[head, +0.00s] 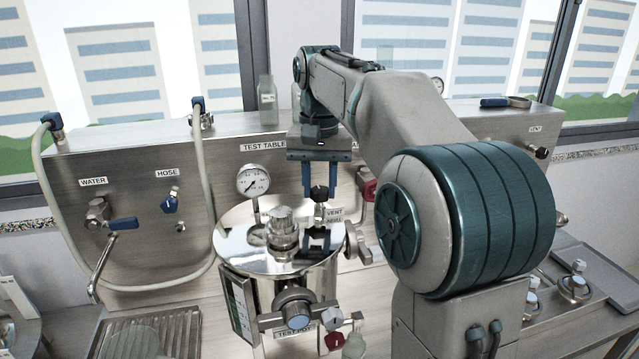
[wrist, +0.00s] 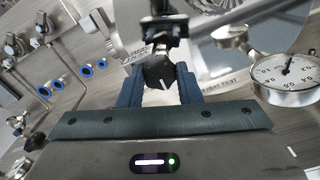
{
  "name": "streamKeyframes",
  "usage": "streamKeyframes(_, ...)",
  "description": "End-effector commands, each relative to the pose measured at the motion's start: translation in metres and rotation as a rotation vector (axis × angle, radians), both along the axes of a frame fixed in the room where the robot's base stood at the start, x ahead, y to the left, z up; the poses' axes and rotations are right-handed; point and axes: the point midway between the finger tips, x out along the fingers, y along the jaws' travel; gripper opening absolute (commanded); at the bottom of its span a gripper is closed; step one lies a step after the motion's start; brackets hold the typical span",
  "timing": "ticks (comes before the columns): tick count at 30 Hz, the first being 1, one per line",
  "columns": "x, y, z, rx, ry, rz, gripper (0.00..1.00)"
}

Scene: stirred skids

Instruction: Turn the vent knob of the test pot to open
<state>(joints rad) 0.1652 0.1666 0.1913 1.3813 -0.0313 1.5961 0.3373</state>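The test pot (head: 230,250) is a shiny metal vessel with a domed fitting on its lid, in the middle of the head view. The vent knob (head: 320,192) is small and black, on a post at the lid's right side beside a VENT label (head: 334,213). My gripper (head: 320,186) points down over it, with one blue finger on each side. In the wrist view the knob (wrist: 158,74) sits between the fingertips and shows a white pointer line. The fingers look spread, with narrow gaps beside the knob.
A pressure gauge (head: 253,180) stands close left of the knob. A red handle (head: 369,190) is to the right, near my arm. The TEST TABLE panel (head: 130,165) with hoses and taps is behind. A glass bottle (head: 267,104) stands on its ledge.

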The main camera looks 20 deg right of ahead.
Motion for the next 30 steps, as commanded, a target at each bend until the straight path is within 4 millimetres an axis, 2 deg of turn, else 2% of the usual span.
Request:
streamKeyframes(14,-0.0001,0.0001,0.0013,0.0,0.001,0.063,0.08)
streamKeyframes(20,0.0,0.0003,0.0021,0.001,0.002,0.193,0.08)
streamKeyframes(30,0.0003,0.0001,0.0024,0.0,0.001,0.509,0.08)
